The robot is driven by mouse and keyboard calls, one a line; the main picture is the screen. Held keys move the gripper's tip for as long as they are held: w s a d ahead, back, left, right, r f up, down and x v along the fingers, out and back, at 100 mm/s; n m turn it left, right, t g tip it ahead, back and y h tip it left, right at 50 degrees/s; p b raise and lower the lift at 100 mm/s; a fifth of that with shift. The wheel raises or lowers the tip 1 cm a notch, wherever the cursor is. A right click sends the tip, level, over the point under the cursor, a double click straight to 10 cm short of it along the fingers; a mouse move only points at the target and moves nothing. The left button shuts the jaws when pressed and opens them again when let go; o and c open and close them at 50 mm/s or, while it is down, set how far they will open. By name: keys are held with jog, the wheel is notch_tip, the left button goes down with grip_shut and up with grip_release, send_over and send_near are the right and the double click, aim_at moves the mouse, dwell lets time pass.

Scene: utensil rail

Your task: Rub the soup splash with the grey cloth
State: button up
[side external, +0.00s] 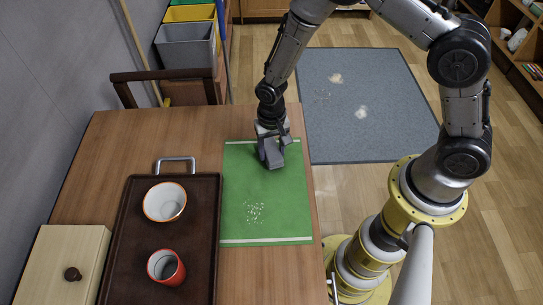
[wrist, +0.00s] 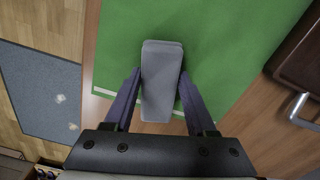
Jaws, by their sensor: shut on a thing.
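My gripper (side external: 270,138) is over the far part of the green mat (side external: 285,190). It is shut on the grey cloth (side external: 272,157), which looks like a thick folded pad. In the wrist view the cloth (wrist: 161,85) sits between the two fingers of my gripper (wrist: 157,92), with the green mat (wrist: 220,40) under it. I cannot tell whether the cloth touches the mat. No clear soup splash shows. A patch of small white specks (side external: 255,212) lies on the near part of the mat.
A dark brown tray (side external: 130,225) left of the mat holds a white bowl (side external: 165,202) with an orange rim and a red cup (side external: 166,267). A wooden box (side external: 65,260) stands at the left. A chair (side external: 170,85) is at the table's far edge.

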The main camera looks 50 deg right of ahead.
jog(key=shift+r, duration=3.6)
